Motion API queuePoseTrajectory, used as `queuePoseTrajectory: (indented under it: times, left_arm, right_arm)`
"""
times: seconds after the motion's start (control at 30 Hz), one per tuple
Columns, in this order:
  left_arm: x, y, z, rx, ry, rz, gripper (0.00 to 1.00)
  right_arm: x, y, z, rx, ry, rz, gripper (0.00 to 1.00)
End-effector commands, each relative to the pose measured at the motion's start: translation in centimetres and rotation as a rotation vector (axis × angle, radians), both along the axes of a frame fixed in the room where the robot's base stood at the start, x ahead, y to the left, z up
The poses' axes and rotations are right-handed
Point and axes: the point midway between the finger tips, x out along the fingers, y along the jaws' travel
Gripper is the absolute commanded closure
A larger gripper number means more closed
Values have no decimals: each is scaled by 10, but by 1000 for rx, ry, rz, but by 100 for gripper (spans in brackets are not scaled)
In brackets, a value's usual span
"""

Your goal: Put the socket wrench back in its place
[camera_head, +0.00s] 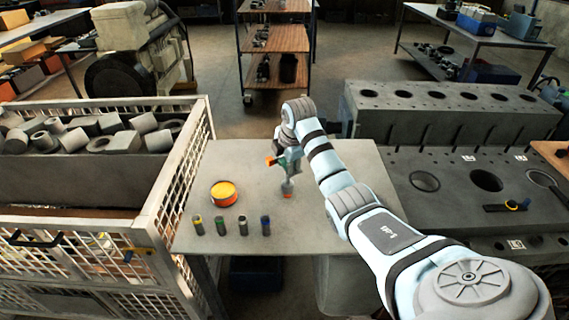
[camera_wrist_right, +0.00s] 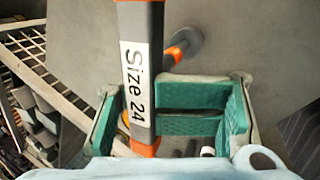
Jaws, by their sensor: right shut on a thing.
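My right gripper (camera_head: 285,161) is above the grey table (camera_head: 320,215), left of my arm. In the right wrist view the gripper (camera_wrist_right: 175,112) has green pads and is shut on the socket wrench (camera_wrist_right: 139,85), a grey and orange bar with a white "Size 24" label. The pads hide part of its grip. In the head view the wrench is small and mostly hidden; an orange part (camera_head: 270,161) shows beside the gripper. A grey round end with orange (camera_wrist_right: 183,45) shows beyond the bar; I cannot tell whether it touches the table. The left gripper is not in view.
Several small cylinders with coloured bands (camera_head: 221,227) stand along the table's front, near an orange and yellow tin (camera_head: 223,193). A mesh crate (camera_head: 165,215) of metal parts borders the left. Engine blocks (camera_head: 450,115) stand right, one carrying a dark tool (camera_head: 500,207).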

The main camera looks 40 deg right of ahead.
Motion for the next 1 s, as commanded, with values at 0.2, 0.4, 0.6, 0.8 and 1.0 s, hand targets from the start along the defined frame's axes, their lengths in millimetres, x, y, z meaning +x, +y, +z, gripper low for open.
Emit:
queuePoseTrajectory:
  times: [0.2,0.4,0.6,0.8,1.0]
  left_arm:
    - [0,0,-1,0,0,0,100]
    - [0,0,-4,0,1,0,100]
    - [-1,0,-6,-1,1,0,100]
    - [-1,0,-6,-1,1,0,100]
    - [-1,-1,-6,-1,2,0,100]
  right_arm:
    - [0,0,-4,0,0,0,100]
    - [0,0,-13,0,-1,0,100]
    - [0,0,-20,0,-1,0,100]
    - [0,0,-23,0,-2,0,60]
    - [0,0,-23,0,-1,0,29]
